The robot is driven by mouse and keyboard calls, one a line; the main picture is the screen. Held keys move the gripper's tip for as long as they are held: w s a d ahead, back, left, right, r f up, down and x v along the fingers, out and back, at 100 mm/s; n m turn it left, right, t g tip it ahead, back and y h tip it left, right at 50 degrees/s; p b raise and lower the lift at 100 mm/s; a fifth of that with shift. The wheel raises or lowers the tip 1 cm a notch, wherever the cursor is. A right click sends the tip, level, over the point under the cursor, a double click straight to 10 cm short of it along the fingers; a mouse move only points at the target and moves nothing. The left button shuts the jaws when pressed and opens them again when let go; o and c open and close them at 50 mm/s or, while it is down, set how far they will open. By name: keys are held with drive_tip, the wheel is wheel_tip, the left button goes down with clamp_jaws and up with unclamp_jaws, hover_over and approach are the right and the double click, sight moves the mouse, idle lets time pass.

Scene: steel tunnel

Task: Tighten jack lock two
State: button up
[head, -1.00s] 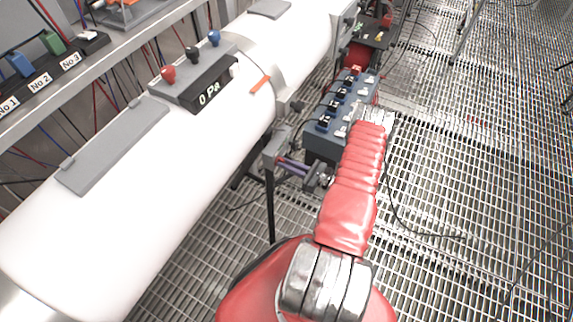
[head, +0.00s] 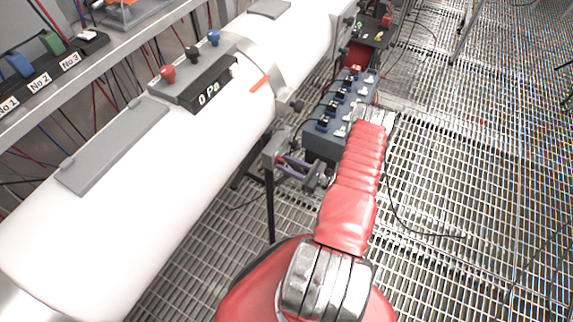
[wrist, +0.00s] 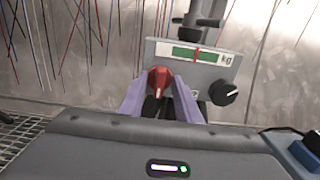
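A red knob (wrist: 159,82) with a pale mark sits on a grey panel (wrist: 205,74) in the wrist view. The two purple fingers of my gripper (wrist: 161,88) close in on it from both sides, and their tips appear to touch it. In the head view my gripper (head: 297,168) reaches left to a grey block (head: 275,148) on a dark post beside the white tube; the knob itself is hidden there. The panel also carries a green kg scale (wrist: 197,54) with a red mark and a black knob (wrist: 224,92). I see no label for jack lock two.
The white tube (head: 120,235) runs along the left, with a display box (head: 205,90) reading 0 Pa. A blue-grey switch box (head: 325,145) stands just beyond my gripper. The grating floor (head: 480,200) to the right is mostly open, with loose cables.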

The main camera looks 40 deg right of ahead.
drive_tip(key=v, duration=1.3)
drive_tip(key=shift+s, duration=0.4)
drive_tip(key=shift+s+d, duration=0.1)
